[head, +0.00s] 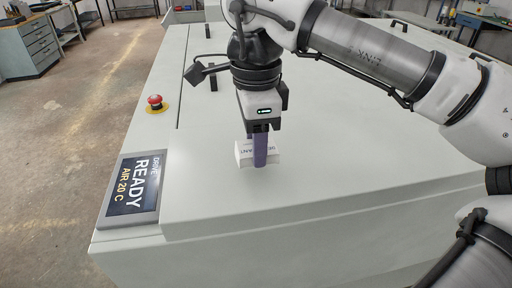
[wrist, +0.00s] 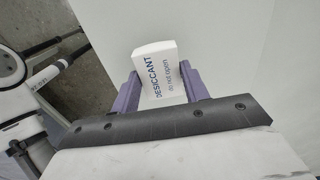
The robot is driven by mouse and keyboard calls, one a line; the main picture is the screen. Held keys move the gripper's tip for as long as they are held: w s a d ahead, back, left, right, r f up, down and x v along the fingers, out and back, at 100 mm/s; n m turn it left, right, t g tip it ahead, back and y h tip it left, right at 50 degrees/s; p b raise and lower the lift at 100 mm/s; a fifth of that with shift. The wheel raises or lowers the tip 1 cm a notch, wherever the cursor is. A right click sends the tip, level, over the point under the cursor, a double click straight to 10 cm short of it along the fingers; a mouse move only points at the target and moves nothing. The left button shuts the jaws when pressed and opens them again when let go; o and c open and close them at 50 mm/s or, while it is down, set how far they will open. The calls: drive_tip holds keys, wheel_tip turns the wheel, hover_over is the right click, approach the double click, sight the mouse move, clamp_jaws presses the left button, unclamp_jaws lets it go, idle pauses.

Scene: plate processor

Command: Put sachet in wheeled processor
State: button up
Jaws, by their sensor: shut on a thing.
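The white sachet (wrist: 158,72), printed "DESICCANT do not open", is between the two purple fingers of my gripper (wrist: 163,88) in the wrist view. The fingers press on its left and right sides. In the head view my gripper (head: 260,150) points down over the processor (head: 330,190), a large pale grey cabinet with a flat top. The sachet (head: 243,155) shows there on both sides of the finger, close above the top near its front. I cannot tell whether it touches the surface. The processor's wheels are not visible.
A display (head: 134,187) reading "DRIVE READY AIR 20 C" sits at the processor's left front corner. A red stop button (head: 155,102) stands on the left edge. Dark handles (head: 211,78) rise from the top behind. The top right of my gripper is clear.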

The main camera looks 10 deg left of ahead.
drive_tip(key=shift+f, duration=1.15)
drive_tip(key=shift+f, duration=0.2)
drive_tip(key=o, duration=1)
drive_tip(key=shift+r, duration=0.15)
